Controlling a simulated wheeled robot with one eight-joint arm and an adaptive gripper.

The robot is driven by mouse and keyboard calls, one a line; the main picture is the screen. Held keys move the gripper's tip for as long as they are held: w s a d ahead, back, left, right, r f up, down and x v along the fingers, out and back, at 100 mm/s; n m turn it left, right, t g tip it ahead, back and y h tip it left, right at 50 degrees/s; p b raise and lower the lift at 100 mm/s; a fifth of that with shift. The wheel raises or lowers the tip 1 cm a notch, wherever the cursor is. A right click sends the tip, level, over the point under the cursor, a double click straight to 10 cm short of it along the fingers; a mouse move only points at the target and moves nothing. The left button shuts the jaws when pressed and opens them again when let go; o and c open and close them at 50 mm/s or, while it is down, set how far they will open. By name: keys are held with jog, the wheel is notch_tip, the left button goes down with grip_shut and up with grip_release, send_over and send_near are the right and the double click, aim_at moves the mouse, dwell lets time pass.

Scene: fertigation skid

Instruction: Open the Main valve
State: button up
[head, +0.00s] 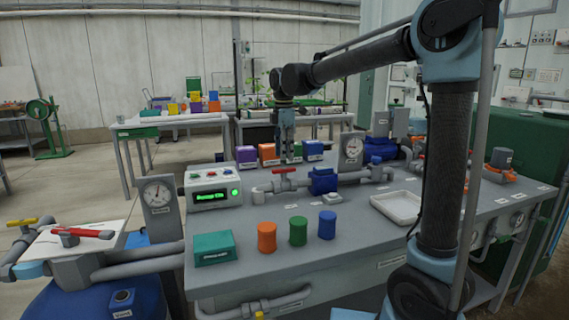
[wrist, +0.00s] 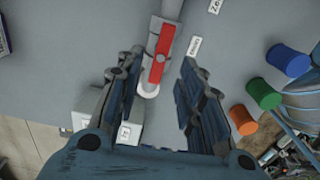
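A red lever handle (head: 284,170) sits on a grey pipe valve on the bench. It also shows in the wrist view (wrist: 158,58), lying lengthwise along the pipe line, with a pale rounded end toward me. A small white label (wrist: 194,46) lies beside it, but its text is too blurred to read surely. My gripper (head: 287,157) points down above this lever. In the wrist view my gripper (wrist: 161,62) is open, with one finger on each side of the lever. The fingers look empty; whether they touch the lever cannot be told.
A second red handle (head: 82,233) and a yellow handle (head: 22,222) are at the left. A control box (head: 214,188) stands left of the valve and a blue pipe block (head: 322,181) right of it. Orange (head: 267,237), green (head: 298,230) and blue (head: 327,224) cylinders stand in front.

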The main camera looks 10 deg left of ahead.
aim_at(284, 169)
notch_tip(284, 169, up, 6)
jog(key=shift+r, duration=0.2)
jog(key=shift+s, duration=0.1)
dwell(0.3)
